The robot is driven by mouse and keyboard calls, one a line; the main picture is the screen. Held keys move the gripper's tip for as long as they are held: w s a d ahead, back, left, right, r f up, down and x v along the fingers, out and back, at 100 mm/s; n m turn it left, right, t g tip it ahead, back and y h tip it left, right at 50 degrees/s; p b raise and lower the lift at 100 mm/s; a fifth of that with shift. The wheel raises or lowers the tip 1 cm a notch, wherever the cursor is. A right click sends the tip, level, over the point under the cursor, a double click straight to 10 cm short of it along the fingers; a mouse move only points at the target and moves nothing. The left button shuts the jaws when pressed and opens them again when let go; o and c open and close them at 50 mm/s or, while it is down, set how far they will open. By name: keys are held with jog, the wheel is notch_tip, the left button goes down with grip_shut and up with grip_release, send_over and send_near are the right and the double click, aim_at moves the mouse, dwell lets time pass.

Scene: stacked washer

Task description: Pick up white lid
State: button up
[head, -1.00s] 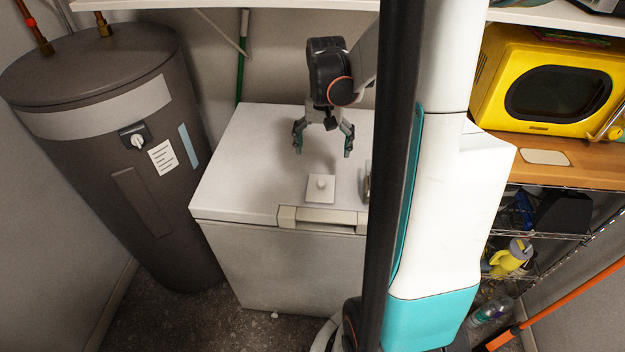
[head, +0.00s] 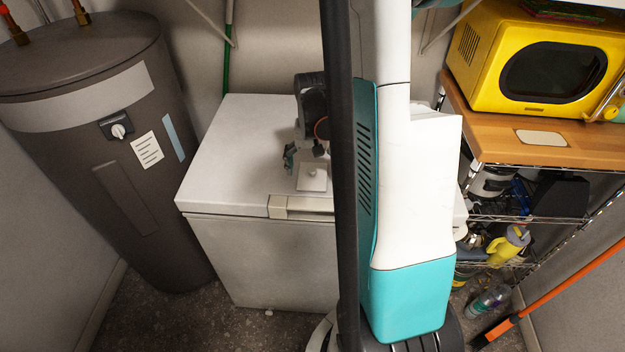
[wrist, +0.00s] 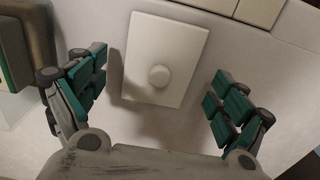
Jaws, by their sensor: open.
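My gripper (wrist: 160,95) is open and empty, with teal-padded fingers wide apart on the left and right of the lid's near end. In the head view my gripper (head: 303,160) is just behind and above the lid, its right finger hidden by my column. I cannot tell the exact height gap.
The chest's handle (head: 290,207) is on its front edge, just below the lid. A grey-brown tank (head: 100,150) stands left. A wooden-topped shelf with a yellow microwave (head: 540,65) stands right. The chest's left top is clear. A blurred object (wrist: 15,45) shows at left in the wrist view.

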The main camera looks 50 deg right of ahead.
jog(key=shift+f, duration=0.5)
jog(key=shift+r, duration=0.1)
jog(key=c, duration=1.2)
jog(key=shift+c, duration=0.2)
jog(key=shift+r, duration=0.1)
